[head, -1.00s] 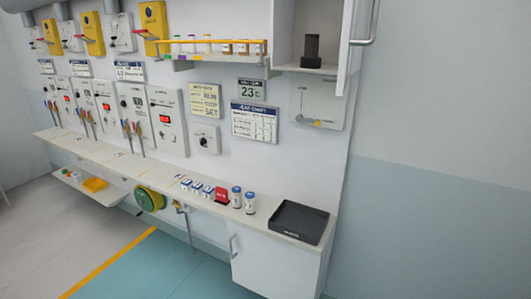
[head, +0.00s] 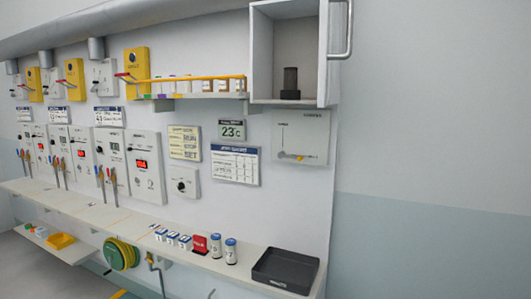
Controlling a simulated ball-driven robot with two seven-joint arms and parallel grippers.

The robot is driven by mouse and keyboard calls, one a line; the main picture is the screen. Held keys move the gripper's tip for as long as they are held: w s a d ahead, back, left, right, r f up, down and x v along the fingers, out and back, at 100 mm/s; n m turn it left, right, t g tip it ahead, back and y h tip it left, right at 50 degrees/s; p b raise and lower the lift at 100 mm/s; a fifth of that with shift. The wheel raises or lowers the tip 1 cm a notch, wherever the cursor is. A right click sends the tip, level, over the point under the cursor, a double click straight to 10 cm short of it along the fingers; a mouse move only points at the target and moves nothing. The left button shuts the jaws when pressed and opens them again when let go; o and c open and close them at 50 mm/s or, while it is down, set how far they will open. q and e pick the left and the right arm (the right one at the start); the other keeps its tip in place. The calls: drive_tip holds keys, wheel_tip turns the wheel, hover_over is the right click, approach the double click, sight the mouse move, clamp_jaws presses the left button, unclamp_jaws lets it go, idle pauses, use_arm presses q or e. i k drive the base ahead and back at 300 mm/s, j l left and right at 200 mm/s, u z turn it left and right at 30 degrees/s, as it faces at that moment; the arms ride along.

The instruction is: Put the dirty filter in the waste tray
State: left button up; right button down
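A dark grey cylinder on a wider base, which looks like the filter (head: 290,80), stands upright inside the open white wall cabinet (head: 259,55) at the upper right. The black waste tray (head: 284,271) lies on the right end of the long counter, below the cabinet, and looks empty. Neither of my grippers shows in the head view.
The cabinet door (head: 331,50) stands open on the right. A shelf with a yellow rail (head: 200,79) holds small bottles left of the cabinet. White canisters (head: 230,251) and a red block (head: 200,244) stand left of the tray. A panel (head: 300,137) hangs below the cabinet.

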sight(287, 273)
drive_tip(key=i+l, duration=1.1)
drive_tip(key=i+u, duration=0.05)
